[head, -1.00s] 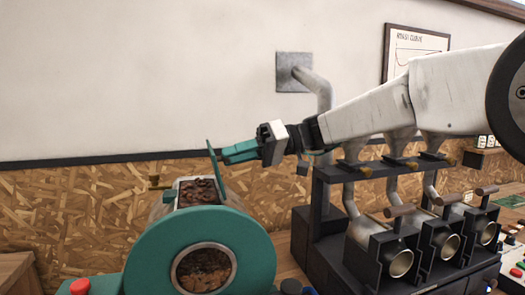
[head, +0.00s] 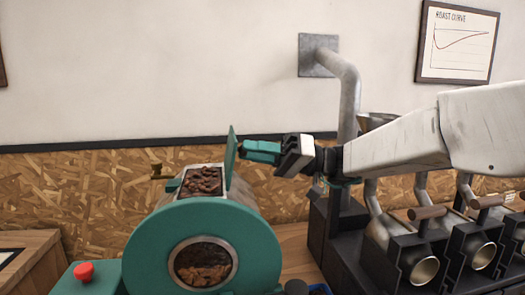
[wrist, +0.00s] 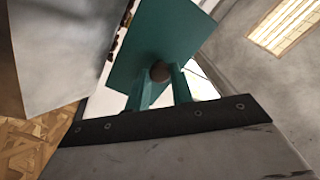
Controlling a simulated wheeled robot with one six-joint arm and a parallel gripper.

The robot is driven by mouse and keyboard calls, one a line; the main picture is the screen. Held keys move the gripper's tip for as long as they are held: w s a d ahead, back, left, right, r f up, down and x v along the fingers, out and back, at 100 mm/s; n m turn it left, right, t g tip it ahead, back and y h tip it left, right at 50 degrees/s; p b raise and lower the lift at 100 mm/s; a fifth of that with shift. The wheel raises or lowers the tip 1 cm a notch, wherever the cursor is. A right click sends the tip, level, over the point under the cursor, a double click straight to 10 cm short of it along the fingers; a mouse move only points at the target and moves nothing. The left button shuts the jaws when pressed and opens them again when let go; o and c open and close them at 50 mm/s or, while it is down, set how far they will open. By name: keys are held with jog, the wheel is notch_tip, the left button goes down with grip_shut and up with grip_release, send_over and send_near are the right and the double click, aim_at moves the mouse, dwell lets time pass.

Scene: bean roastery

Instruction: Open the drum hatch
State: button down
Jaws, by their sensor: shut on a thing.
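The teal drum hatch (head: 231,157) stands about upright at the right edge of the drum's top opening. The teal roaster drum (head: 150,245) has dark brown beans (head: 203,182) showing in that opening. My gripper (head: 243,150) reaches in from the right, its teal fingers at the hatch's right face. In the wrist view the hatch (wrist: 165,30) is a flat teal panel with a round brown knob (wrist: 159,71). My gripper (wrist: 160,80) is shut on this knob, one finger on each side.
A red button (head: 84,271) is at the lower left. A black machine with several metal tubes (head: 425,270) stands right of the drum, below my arm. A grey pipe (head: 349,95) runs down from the wall behind. The space above the drum is clear.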

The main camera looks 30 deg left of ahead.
jog(key=shift+f, duration=0.1)
jog(key=c, duration=1.2)
grip_release()
